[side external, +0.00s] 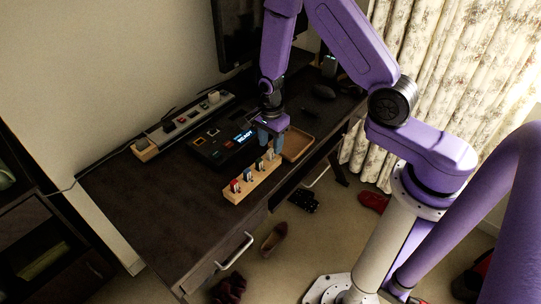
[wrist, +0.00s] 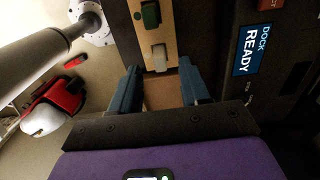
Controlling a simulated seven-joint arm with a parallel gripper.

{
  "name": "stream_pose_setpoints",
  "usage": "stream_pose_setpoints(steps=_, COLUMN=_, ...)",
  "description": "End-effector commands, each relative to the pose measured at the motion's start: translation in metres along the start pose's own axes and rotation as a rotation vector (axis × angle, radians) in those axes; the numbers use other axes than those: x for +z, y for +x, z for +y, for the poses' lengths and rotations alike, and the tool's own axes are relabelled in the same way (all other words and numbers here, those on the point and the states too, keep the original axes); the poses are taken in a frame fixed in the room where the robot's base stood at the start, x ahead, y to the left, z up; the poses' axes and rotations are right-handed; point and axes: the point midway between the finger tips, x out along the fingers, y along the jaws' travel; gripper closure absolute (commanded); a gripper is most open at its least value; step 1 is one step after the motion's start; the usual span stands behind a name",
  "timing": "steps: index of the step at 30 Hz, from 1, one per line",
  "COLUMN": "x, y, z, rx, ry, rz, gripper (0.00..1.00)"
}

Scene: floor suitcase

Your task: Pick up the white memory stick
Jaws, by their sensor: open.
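The white memory stick (wrist: 159,57) stands in the end of a wooden holder (wrist: 165,35), beside a green stick (wrist: 150,14). In the side external view the wooden holder (side external: 253,184) lies along the desk's front edge with several sticks upright in it, a red one (side external: 235,186) at the near end. The white stick (side external: 270,155) appears at the far end, just below my gripper (side external: 270,140). My gripper (wrist: 160,82) is open and empty. In the wrist view its two blue fingers are spread to either side, a little short of the white stick. The exact height gap is unclear.
A black dock device (side external: 208,153) with a lit "DOCK READY" screen (wrist: 249,50) lies behind the holder. A shallow wooden tray (side external: 304,143) is right of it. A power strip (side external: 185,124) runs along the wall. The desk's left part (side external: 135,195) is clear.

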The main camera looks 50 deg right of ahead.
Motion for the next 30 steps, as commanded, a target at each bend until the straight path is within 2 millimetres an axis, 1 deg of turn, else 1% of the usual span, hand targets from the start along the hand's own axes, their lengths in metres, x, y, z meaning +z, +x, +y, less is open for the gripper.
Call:
stream_pose_setpoints(steps=1, x=0.001, y=0.007, z=0.001, rx=0.005, ry=0.0, rz=0.0, gripper=0.54)
stream_pose_setpoints(steps=6, x=0.001, y=0.022, z=0.0, rx=0.001, ry=0.0, rz=0.0, gripper=0.54)
stream_pose_setpoints(steps=9, x=0.001, y=0.026, z=0.0, rx=0.001, ry=0.0, rz=0.0, gripper=0.54)
stream_pose_setpoints(steps=16, x=0.001, y=0.026, z=0.0, rx=0.0, ry=0.0, rz=0.0, gripper=0.54)
stream_pose_setpoints(steps=17, x=0.001, y=0.026, z=0.0, rx=0.0, ry=0.0, rz=0.0, gripper=0.61)
stream_pose_setpoints(steps=18, x=0.001, y=0.026, z=0.0, rx=0.0, ry=0.0, rz=0.0, gripper=0.74)
stream_pose_setpoints(steps=20, x=0.001, y=0.026, z=0.0, rx=0.0, ry=0.0, rz=0.0, gripper=0.93)
stream_pose_setpoints(steps=21, x=0.001, y=0.026, z=0.0, rx=0.0, ry=0.0, rz=0.0, gripper=1.0)
stream_pose_setpoints(steps=30, x=0.001, y=0.026, z=0.0, rx=0.0, ry=0.0, rz=0.0, gripper=1.0)
